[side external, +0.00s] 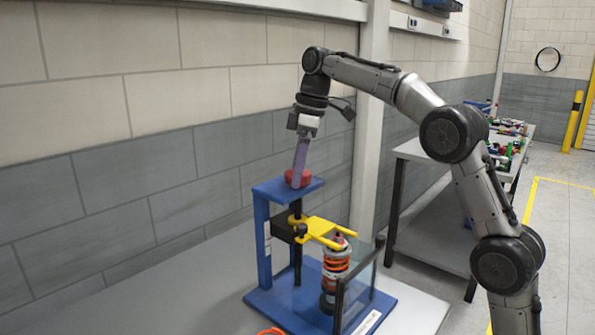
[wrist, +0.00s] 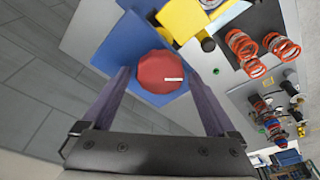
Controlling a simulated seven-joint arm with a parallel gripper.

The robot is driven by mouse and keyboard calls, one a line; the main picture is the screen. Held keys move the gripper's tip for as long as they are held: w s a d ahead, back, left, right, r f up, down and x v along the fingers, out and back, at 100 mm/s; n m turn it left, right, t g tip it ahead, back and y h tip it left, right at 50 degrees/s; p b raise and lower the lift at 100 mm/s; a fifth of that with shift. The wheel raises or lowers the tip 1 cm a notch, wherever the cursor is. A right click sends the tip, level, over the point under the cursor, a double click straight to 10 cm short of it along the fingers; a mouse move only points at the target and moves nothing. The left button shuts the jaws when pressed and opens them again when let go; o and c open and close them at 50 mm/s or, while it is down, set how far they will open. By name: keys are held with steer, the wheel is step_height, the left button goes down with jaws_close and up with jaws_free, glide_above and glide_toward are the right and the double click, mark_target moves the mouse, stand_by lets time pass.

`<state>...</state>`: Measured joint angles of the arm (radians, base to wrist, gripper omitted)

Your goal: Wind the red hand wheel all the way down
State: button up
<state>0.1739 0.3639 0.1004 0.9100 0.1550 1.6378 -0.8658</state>
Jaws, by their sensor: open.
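The red hand wheel (side external: 296,179) sits on top of the blue press frame (side external: 262,235). It also shows in the wrist view (wrist: 160,72), with a small white mark on its face. My gripper (side external: 299,170) reaches down to the wheel from above. In the wrist view my gripper (wrist: 160,78) is open, with one purple finger on each side of the wheel. I cannot tell whether either finger touches it. Below the wheel a dark screw (side external: 297,262) runs down through a yellow fork (side external: 325,232), which is above an orange coil spring strut (side external: 336,266).
A clear panel with dark posts (side external: 362,292) stands at the right of the fixture. A grey wall is close behind. In the wrist view, loose orange springs (wrist: 240,43) lie on the table to the right. A shelf bench (side external: 430,215) stands further back.

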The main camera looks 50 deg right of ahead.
steer(key=n+g, duration=0.1)
steer(key=n, duration=0.5)
steer(key=shift+n+y, duration=0.4)
steer(key=n+g, duration=0.1)
steer(key=n, duration=0.4)
steer(key=c, duration=1.3)
steer(key=m+t, duration=0.1)
steer(key=m, duration=0.4)
steer(key=shift+m, duration=0.4)
steer(key=shift+c, duration=0.2)
steer(key=m, duration=0.5)
steer(key=shift+m+t+h, duration=0.3)
steer(key=shift+t+h, duration=0.1)
steer(key=m+h, duration=0.1)
steer(key=m, duration=0.4)
steer(key=shift+m+t, duration=0.3)
steer(key=shift+m, duration=0.1)
